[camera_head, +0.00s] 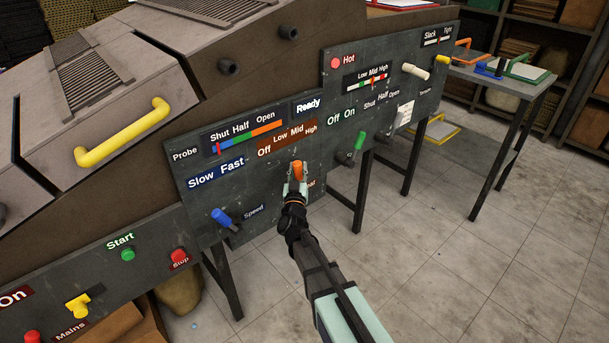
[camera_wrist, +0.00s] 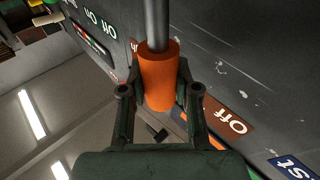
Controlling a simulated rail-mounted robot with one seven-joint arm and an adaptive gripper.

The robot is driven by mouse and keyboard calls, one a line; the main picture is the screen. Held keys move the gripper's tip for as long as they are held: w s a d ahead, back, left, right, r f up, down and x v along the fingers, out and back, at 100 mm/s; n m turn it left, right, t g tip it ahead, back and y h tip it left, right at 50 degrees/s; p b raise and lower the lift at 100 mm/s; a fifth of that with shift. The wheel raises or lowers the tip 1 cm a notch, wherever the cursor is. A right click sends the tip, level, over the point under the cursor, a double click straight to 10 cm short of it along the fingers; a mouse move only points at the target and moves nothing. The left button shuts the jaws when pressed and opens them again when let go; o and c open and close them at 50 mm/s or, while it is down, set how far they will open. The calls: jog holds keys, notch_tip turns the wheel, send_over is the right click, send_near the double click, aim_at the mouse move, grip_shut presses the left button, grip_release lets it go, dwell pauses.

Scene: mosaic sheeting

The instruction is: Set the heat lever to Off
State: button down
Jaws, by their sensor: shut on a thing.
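The heat lever (camera_head: 298,168) has an orange grip and sits on the dark panel below a brown scale (camera_head: 289,139) marked Off, Low, Mid and High. Its grip lies below the Mid and High end, to the right of Off; its exact setting is hard to tell. My gripper (camera_head: 296,187) is shut on the orange grip. In the wrist view the orange grip (camera_wrist: 159,72) on its grey rod lies between my two fingers (camera_wrist: 160,95), with the Off label (camera_wrist: 231,121) to the right. My gripper hides part of the Heat label.
A blue Speed lever (camera_head: 221,216) is to the left and a green lever (camera_head: 358,141) to the right on the panel. Start (camera_head: 127,254) and Stop (camera_head: 180,255) buttons are lower left. A side table (camera_head: 500,77) stands right; the floor (camera_head: 460,250) in front is clear.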

jog(key=s+a+n+t+b, duration=0.1)
jog(key=b, duration=0.1)
jog(key=s+a+f+n+t+y+b, duration=0.1)
jog(key=a+n+b, duration=0.1)
jog(key=b, duration=0.1)
jog(key=s+a+f+n+t+y+b, duration=0.1)
jog(key=n+b, duration=0.1)
jog(key=shift+a+b, duration=0.2)
jog(key=shift+b, duration=0.1)
jog(key=shift+s, duration=0.1)
jog(key=c, duration=0.8)
grip_release()
jog(key=shift+a, duration=0.1)
jog(key=shift+s, duration=0.1)
jog(key=v, duration=1.2)
